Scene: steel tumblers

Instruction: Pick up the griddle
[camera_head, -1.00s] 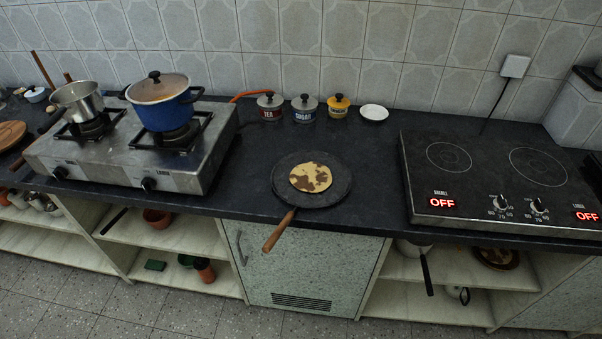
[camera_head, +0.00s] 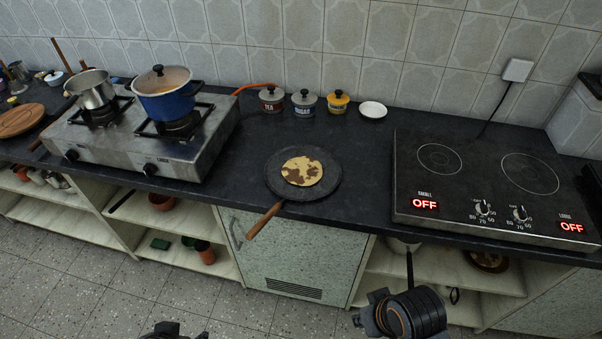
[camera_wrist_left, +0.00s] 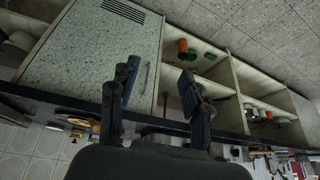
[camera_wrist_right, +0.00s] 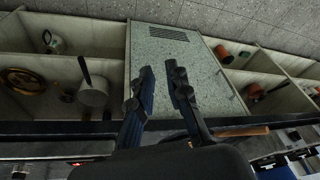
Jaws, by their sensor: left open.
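The griddle (camera_head: 332,176) is a round dark plate lying flat on the black counter, between the gas stove and the electric hob. A browned flatbread (camera_head: 302,171) lies on it. Its wooden handle (camera_head: 264,220) sticks out past the counter's front edge, toward the lower left. The handle also shows in the right wrist view (camera_wrist_right: 243,132). My left gripper (camera_head: 173,331) is only partly in the head view, at the bottom edge, apart from the griddle. In the left wrist view (camera_wrist_left: 158,70) its fingers are open and empty. My right gripper (camera_wrist_right: 159,70) has its fingers apart and empty, facing the cabinet front.
A steel gas stove (camera_head: 150,140) holds a blue pot (camera_head: 165,102) and a steel saucepan (camera_head: 93,91). An electric hob (camera_head: 480,205) reads OFF. Small jars (camera_head: 304,103) and a white saucer (camera_head: 373,109) stand behind the griddle. Open shelves (camera_head: 185,225) lie below.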

